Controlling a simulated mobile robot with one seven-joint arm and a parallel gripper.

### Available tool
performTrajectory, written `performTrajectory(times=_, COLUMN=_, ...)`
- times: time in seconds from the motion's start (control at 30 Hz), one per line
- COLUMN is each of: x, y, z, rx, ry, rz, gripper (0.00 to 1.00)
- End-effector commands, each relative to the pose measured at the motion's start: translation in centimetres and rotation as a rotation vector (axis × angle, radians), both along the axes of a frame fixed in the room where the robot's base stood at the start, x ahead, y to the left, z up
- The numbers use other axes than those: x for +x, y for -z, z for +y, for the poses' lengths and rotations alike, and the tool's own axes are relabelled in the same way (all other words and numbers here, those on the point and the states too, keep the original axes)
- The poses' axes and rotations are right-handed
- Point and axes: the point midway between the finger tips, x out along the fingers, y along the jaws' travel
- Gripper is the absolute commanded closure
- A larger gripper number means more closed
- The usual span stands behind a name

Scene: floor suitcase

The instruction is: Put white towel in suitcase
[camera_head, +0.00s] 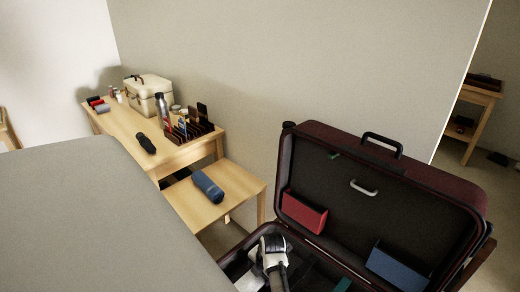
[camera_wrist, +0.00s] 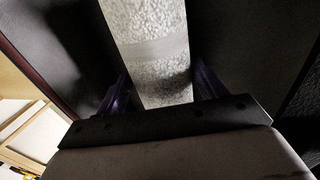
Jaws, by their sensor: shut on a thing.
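The suitcase (camera_head: 352,164) stands open on the floor, dark maroon with a black lining, its lid raised. My gripper (camera_head: 272,254) is over the open lower half, pointing down into it. In the wrist view the white towel (camera_wrist: 150,40) is a pale, textured strip between the two fingers of my gripper (camera_wrist: 160,90), which is shut on it. Dark suitcase lining shows on both sides of the towel. In the head view the towel is mostly hidden by my arm and the suitcase, and I cannot tell whether it touches the suitcase floor.
A rolled blue towel (camera_head: 208,187) lies on a low wooden bench (camera_head: 238,182) left of the suitcase. Behind it, a wooden table (camera_head: 128,124) holds a cream case (camera_head: 149,91), a bottle and a rack. The raised lid, with red and blue pockets, stands close right of my gripper.

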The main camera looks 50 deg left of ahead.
Motion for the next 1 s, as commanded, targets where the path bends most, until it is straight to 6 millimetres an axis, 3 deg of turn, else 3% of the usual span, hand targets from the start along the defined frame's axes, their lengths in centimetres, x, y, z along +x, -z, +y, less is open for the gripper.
performTrajectory(times=0.23, x=0.0, y=0.3, z=0.0, rx=0.000, ry=0.000, rz=0.000, gripper=0.56)
performTrajectory(times=0.27, x=0.0, y=0.2, z=0.0, rx=0.000, ry=0.000, rz=0.000, gripper=0.26)
performTrajectory(times=0.4, x=0.0, y=0.2, z=0.0, rx=0.000, ry=0.000, rz=0.000, gripper=0.08)
performTrajectory(times=0.77, x=0.0, y=-0.4, z=0.0, rx=0.002, ry=0.000, rz=-0.001, gripper=0.08)
performTrajectory(times=1.0, x=0.2, y=-4.3, z=-0.9, rx=0.004, ry=0.000, rz=-0.004, gripper=0.08)
